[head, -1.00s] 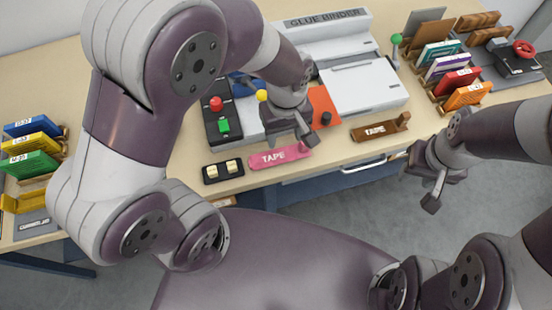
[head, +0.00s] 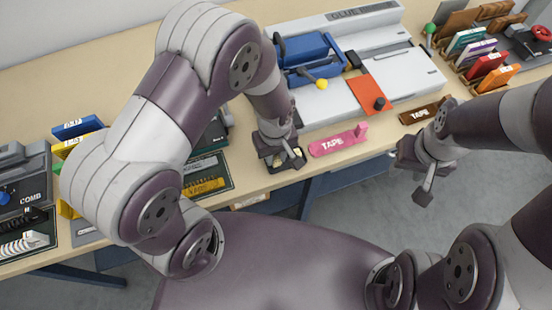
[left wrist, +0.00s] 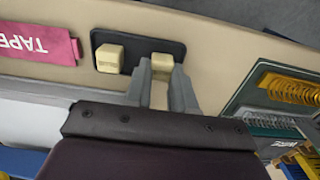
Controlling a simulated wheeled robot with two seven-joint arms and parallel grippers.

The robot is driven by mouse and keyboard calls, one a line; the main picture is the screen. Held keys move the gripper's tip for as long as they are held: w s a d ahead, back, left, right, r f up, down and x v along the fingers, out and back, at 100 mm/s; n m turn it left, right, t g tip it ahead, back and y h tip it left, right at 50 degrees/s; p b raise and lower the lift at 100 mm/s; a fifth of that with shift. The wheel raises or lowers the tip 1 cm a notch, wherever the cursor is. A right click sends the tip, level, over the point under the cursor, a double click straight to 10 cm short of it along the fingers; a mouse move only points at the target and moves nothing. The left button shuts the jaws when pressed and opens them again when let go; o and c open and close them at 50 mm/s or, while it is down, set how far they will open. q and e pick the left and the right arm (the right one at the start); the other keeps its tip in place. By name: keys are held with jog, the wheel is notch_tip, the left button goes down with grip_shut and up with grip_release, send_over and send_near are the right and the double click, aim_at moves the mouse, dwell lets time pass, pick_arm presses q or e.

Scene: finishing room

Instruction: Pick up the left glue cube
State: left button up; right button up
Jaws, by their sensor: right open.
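Two cream glue cubes sit on a small black tray (left wrist: 137,43) at the table's front edge. In the left wrist view, which is turned round, the left glue cube (left wrist: 162,62) is between the fingertips of my left gripper (left wrist: 163,72), and the other cube (left wrist: 109,58) stands beside, outside the fingers. The fingers are very close to the cube's sides; I cannot tell whether they touch it. In the head view my left gripper (head: 284,160) is over the tray and mostly hides the cubes. My right gripper (head: 420,180) is open and empty, off the table's front edge.
A pink tape block (head: 338,141) lies right of the tray, and a brown tape block (head: 421,111) farther right. A blue punch (head: 307,55) and the glue binder (head: 365,14) stand behind. A tray with yellow combs (head: 205,186) lies to the left.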

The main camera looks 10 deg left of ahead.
aim_at(276, 157)
pick_arm(q)
jog(key=shift+w+d, duration=0.1)
jog(key=shift+d, duration=0.05)
grip_shut()
notch_tip(276, 157, up, 4)
jog(key=shift+r, duration=0.2)
jog(key=w+d+r+b, duration=0.1)
jog(key=w+d+r, duration=0.5)
jog(key=w, duration=0.3)
jog(key=shift+w+d+r+b, duration=0.2)
jog(key=shift+d+r+b, duration=0.1)
jog(key=shift+d+r, duration=0.05)
